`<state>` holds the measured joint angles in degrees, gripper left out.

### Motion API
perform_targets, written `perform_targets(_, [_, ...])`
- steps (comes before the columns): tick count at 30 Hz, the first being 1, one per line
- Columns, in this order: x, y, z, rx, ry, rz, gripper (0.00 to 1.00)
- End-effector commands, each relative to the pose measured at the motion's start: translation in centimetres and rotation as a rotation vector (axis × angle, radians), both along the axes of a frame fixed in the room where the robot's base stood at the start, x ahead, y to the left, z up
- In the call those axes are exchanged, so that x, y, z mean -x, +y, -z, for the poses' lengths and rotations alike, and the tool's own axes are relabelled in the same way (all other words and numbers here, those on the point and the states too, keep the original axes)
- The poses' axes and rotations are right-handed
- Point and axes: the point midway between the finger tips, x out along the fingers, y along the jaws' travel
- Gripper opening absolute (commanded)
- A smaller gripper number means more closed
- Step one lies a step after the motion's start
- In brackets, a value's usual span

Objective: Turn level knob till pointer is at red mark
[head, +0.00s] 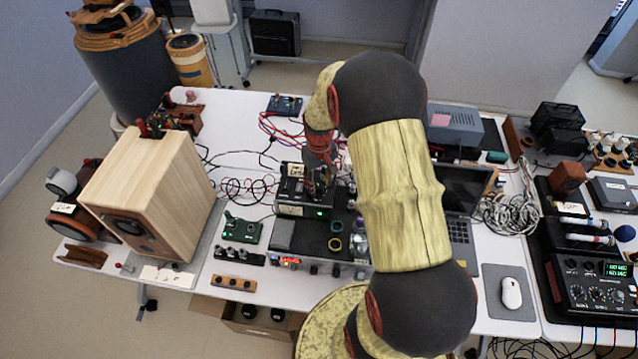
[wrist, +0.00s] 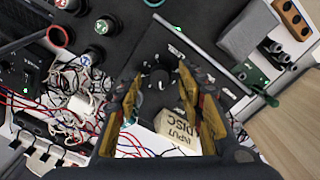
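In the wrist view, a dark round knob (wrist: 159,78) stands on the face of a black box (wrist: 150,52). It may be the level knob; its pointer and any red mark are too small or dark to make out. My gripper (wrist: 160,78) is open, its two yellow-and-dark fingers on either side of the knob with gaps showing. I cannot tell how far the fingertips are above the panel. A cream card reading INPUT DISC (wrist: 180,128) lies between the fingers, nearer the palm. In the head view, my gripper (head: 320,182) is over the black box (head: 318,212), partly hiding it.
A wooden speaker (head: 150,190) stands left of the box. A green circuit board (head: 240,229) and a small wooden knob block (head: 233,284) are nearer. A laptop (head: 461,228) is at right. Red and black cables (head: 280,130) lie behind. Bare white table shows at back left.

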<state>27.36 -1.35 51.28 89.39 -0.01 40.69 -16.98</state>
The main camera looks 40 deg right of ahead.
Motion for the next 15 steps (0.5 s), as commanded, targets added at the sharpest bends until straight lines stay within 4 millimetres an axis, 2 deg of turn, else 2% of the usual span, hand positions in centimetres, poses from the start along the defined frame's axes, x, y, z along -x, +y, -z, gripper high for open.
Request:
perform_targets(7, [-0.01, 0.0, 0.08, 0.0, 0.0, 0.0, 0.39])
perform_targets(15, [-0.01, 0.0, 0.07, 0.0, 0.0, 0.0, 0.24])
